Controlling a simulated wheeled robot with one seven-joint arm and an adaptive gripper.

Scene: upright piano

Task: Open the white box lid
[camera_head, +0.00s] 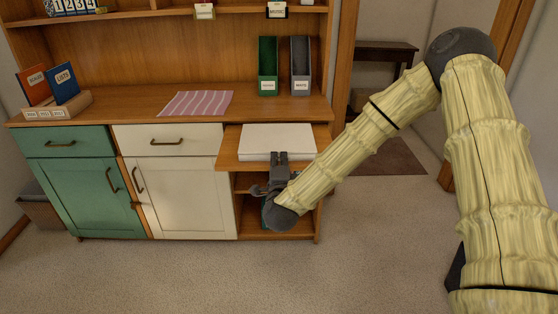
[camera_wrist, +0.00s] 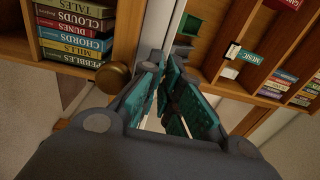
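The white box (camera_head: 265,138) lies flat on the wooden pull-out shelf of the cabinet in the head view, and its top looks level and closed. My gripper (camera_head: 279,156) is at the box's front edge, reaching up from below and in front. In the wrist view my gripper's fingers (camera_wrist: 168,62) show teal inner pads, with a gap between them that narrows towards the tips. A pale strip (camera_wrist: 170,28) runs up from the fingertips. I cannot tell whether the tips touch or pinch the box's edge. The front edge is partly hidden by my gripper.
The pull-out shelf (camera_head: 230,155) sticks out around the box. A green holder (camera_head: 268,58) and a grey holder (camera_head: 300,58) stand behind. A striped cloth (camera_head: 197,103) lies on the counter. Stacked books (camera_wrist: 75,30) and a round brass knob (camera_wrist: 113,77) are near my fingers.

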